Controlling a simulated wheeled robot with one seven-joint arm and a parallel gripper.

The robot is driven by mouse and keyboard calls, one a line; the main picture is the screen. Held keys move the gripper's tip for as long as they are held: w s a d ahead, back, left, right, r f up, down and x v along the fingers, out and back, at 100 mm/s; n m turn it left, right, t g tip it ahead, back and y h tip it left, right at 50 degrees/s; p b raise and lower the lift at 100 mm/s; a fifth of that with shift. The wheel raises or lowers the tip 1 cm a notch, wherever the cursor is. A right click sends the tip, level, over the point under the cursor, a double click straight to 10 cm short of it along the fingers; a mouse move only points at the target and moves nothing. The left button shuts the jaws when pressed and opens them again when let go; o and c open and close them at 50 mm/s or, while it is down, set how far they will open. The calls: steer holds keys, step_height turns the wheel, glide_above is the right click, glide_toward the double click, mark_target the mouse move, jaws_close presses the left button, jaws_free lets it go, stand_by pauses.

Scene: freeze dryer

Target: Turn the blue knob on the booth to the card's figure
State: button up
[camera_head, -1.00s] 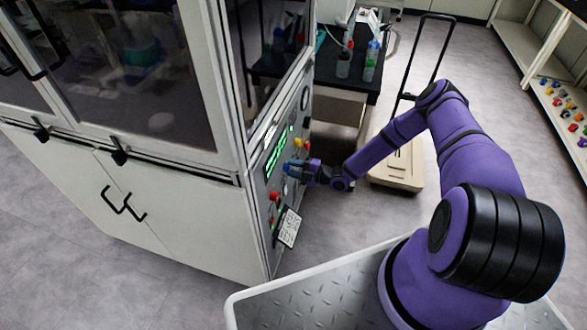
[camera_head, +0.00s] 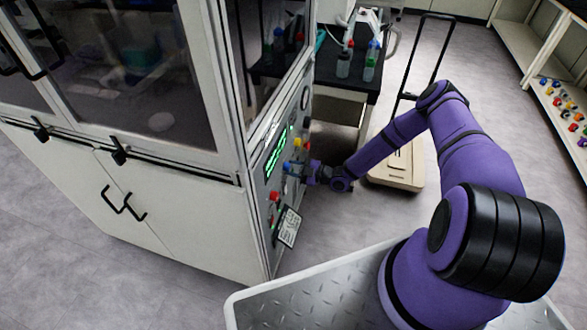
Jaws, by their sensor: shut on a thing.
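The booth (camera_head: 190,215) is a large pale cabinet with dark windows at the left, its control panel on its right-hand face. The blue knob (camera_head: 288,168) sits on that panel near a green lit display. My gripper (camera_head: 298,170) is at the panel, shut on the blue knob; its fingers are small and partly hidden. The card (camera_head: 289,227) is a white sheet with dark print, tilted, on the lower panel. Its figure is too small to read, as is the knob's setting.
A red knob (camera_head: 274,197) is below the blue one, with yellow (camera_head: 297,143) and red (camera_head: 306,145) ones above. Behind stand a dark table (camera_head: 345,84) with bottles and a flat trolley (camera_head: 398,168) close to my arm. Shelves with small coloured parts are at right.

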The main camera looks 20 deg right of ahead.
steer(key=o, duration=0.9)
steer(key=shift+d, duration=0.1)
steer(key=v, duration=1)
steer(key=shift+s+d, duration=0.2)
steer(key=shift+d, duration=0.05)
